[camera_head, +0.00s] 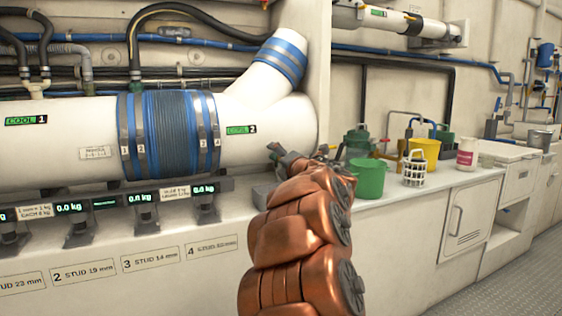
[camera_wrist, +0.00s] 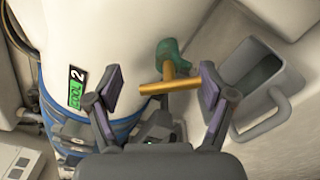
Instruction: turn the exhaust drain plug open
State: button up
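The exhaust drain plug appears in the wrist view as a brass T-handle (camera_wrist: 168,86) on a green fitting (camera_wrist: 172,52), low on the white exhaust pipe (camera_wrist: 98,35) beside its COOL 2 label. My gripper (camera_wrist: 160,78) is open, with one finger on each side of the T-handle. A gap shows between the handle and the left finger; the right finger is close to the handle's right end, and I cannot tell if they touch. In the head view my copper arm reaches to the pipe (camera_head: 268,126) and largely hides the plug.
A grey cup with a handle (camera_wrist: 262,82) stands right of the plug in the wrist view. Weight displays (camera_head: 70,208) line the left front.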

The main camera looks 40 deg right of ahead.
jog(key=shift+s+d+f, duration=0.1)
jog(key=shift+s+d, duration=0.05)
jog(key=shift+s, duration=0.2)
jog(key=v, duration=1.1)
jog(key=shift+s, duration=0.3)
dwell(0.4)
